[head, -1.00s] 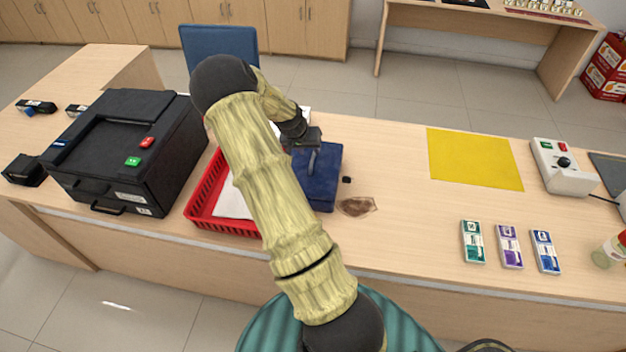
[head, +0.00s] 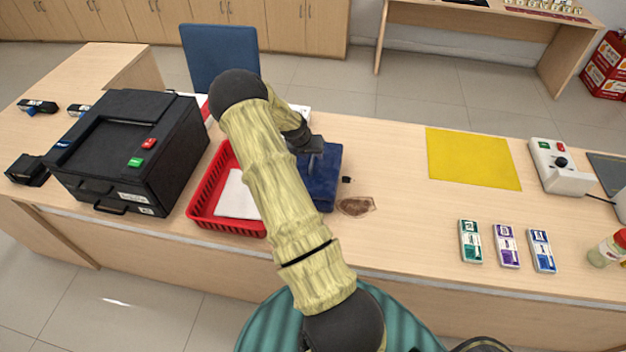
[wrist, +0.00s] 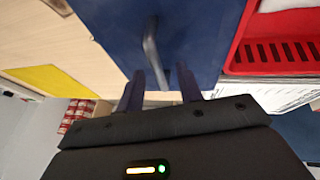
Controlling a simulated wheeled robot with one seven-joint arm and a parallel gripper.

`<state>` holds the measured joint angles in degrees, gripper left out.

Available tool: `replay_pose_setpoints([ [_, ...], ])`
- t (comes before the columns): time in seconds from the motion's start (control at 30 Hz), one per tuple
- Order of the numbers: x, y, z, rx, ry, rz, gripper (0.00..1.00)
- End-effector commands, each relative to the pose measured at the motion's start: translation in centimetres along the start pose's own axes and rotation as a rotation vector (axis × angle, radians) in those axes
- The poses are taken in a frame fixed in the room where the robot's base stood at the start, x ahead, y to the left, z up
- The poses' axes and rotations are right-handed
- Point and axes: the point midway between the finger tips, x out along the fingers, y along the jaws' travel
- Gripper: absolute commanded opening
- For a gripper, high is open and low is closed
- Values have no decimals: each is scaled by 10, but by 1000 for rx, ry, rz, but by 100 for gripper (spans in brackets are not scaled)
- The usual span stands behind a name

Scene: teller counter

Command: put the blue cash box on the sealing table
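The blue cash box (head: 322,188) stands on the wooden counter beside the red tray, partly hidden behind my arm. It fills the top middle of the wrist view (wrist: 195,30), with its grey handle (wrist: 152,52) on top. My gripper (head: 314,152) is at the box's far side in the head view. In the wrist view its two dark fingers (wrist: 160,88) are spread, with the handle's end between them and no visible grip. A separate wooden table (head: 480,25) at the back right carries small items; no label shows it is the sealing table.
The red tray (head: 205,196) with white paper is close left of the box. A black machine (head: 125,150) stands further left. A yellow mat (head: 472,158) and several banknote bundles (head: 507,246) lie to the right. A blue chair (head: 218,55) stands behind the counter. Tiled floor separates counter and back table.

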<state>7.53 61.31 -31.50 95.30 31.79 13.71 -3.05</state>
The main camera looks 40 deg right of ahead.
Motion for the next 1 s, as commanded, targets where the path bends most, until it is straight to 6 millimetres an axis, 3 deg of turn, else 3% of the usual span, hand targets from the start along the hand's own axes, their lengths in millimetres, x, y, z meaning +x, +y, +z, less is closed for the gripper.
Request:
replay_pose_setpoints([
  [0.27, 0, -1, 0, -2, 0, 0, 34],
  [0.43, 0, -1, 0, -2, 0, -1, 1],
  [1.0, 0, 0, 0, 0, 0, 0, 0],
])
